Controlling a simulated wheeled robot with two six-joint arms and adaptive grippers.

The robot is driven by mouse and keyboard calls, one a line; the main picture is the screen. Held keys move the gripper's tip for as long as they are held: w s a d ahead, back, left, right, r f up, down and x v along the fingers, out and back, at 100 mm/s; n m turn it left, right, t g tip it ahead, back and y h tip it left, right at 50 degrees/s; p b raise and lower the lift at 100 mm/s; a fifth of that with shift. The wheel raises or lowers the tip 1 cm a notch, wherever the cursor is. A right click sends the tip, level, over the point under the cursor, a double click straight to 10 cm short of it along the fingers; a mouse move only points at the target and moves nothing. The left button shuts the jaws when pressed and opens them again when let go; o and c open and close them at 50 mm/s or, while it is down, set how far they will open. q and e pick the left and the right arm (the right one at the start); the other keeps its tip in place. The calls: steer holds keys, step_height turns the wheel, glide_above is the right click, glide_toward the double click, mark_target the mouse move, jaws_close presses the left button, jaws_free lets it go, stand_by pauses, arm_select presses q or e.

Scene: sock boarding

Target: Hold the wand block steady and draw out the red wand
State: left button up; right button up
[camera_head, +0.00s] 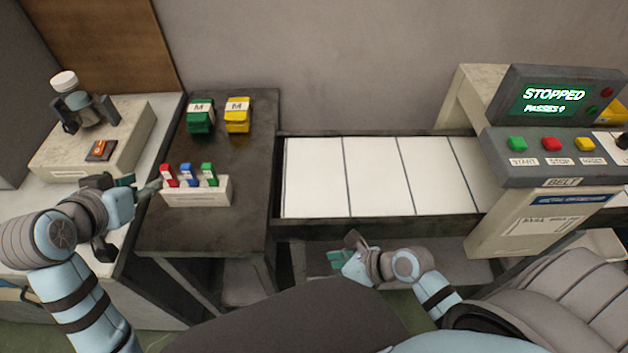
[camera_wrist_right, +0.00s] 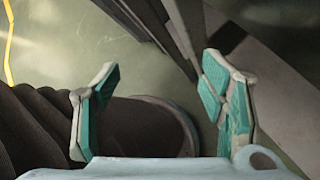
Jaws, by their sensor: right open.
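The wand block (camera_head: 196,192) is a white block on the dark table, with a red wand (camera_head: 169,176), a blue wand (camera_head: 188,175) and a green wand (camera_head: 209,175) standing in a row. The red wand is leftmost. My left gripper (camera_head: 150,190) is just left of the block, close to its left end; I cannot tell if it touches or how far its jaws are apart. My right gripper (camera_head: 345,252) is low in front of the belt, far right of the block. In the right wrist view its teal fingers (camera_wrist_right: 160,110) are apart with nothing between them.
Green (camera_head: 200,118) and yellow (camera_head: 237,116) packs marked M stand behind the block. The belt (camera_head: 370,178) runs right to a control panel (camera_head: 550,150) whose screen reads STOPPED. A pale stand (camera_head: 60,160) with a bottle (camera_head: 68,88) is at the left.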

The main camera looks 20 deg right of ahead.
steer(key=w+a+r+n+t+y, duration=0.1)
steer(key=a+r+n+y, duration=0.15)
steer(key=r, duration=0.45)
steer(key=w+a+r+n+t+y, duration=0.1)
steer(key=w+a+r+y, duration=0.1)
steer(key=a+r, duration=0.3)
steer(key=w+d+r+n+t, duration=0.1)
steer(key=w, duration=0.1)
steer(key=w+d+r+n+t+h, duration=0.1)
steer(key=w+d, duration=0.1)
steer(key=w+d+r+n+t+h, duration=0.1)
steer(key=w+d, duration=0.1)
steer(key=shift+w, duration=0.3)
steer(key=w+d+r+n+t+h, duration=0.45)
steer(key=w+d+n, duration=0.25)
steer(key=w+d, duration=0.3)
steer(key=w+d+r+n+t+h, duration=0.1)
steer(key=w+d+r+n+t, duration=0.25)
steer(key=r+n, duration=0.45)
steer(key=w+d+r+n+t+h, duration=0.2)
steer(key=w+d+r+n+t, duration=0.25)
steer(key=n, duration=0.65)
steer(key=m+g+y, duration=1.5)
steer(key=m+g, duration=0.1)
steer(key=m, duration=0.7)
glide_toward(227, 184)
steer(key=shift+g, duration=0.35)
steer(key=x, duration=1)
steer(key=shift+w+a, duration=0.3)
